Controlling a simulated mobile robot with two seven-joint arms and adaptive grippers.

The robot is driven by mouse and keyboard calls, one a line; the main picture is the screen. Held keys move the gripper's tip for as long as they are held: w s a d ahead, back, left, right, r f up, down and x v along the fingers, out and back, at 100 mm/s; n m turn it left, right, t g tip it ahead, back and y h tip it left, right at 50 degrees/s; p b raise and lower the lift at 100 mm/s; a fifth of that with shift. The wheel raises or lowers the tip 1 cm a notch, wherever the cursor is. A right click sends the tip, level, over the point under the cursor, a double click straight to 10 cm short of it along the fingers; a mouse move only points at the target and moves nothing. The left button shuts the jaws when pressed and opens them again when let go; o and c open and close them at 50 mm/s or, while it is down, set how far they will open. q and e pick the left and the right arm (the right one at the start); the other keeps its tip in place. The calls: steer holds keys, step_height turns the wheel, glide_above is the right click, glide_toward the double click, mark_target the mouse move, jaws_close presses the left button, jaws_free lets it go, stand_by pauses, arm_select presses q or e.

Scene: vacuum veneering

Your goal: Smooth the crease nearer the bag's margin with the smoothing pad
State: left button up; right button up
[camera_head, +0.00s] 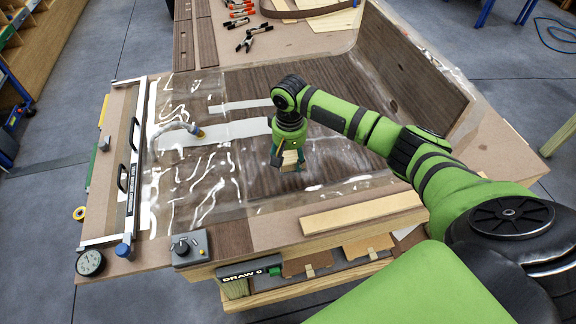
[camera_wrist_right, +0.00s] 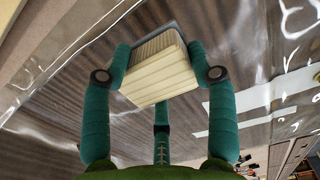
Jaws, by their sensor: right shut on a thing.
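My right gripper (camera_head: 290,160) is shut on the smoothing pad (camera_head: 291,156), above the front middle of the brown veneered panel. In the right wrist view the pad (camera_wrist_right: 157,80) is a pale wooden block with a grey face, between green fingers (camera_wrist_right: 160,68). I cannot tell whether the pad touches the film. The clear vacuum bag (camera_head: 218,160) covers the panel, with many glossy wrinkles at its left part (camera_head: 205,195) and some shine at its front edge (camera_head: 350,185). Which ridge is the crease nearer the margin is not clear. My left gripper is not in view.
A hose fitting (camera_head: 197,131) and pale strips (camera_head: 225,132) lie at the bag. A frame with handles (camera_head: 128,165) runs along the left edge. A gauge (camera_head: 90,262), a control box (camera_head: 189,248) and a wooden board (camera_head: 360,212) are at the front. Clamps (camera_head: 252,38) lie behind.

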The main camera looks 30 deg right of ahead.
steer(key=shift+r, duration=0.75)
steer(key=shift+s+r, duration=0.1)
steer(key=shift+r, duration=0.3)
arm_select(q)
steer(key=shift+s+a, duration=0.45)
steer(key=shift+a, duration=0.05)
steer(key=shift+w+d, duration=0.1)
arm_select(e)
steer(key=shift+d+f, duration=0.1)
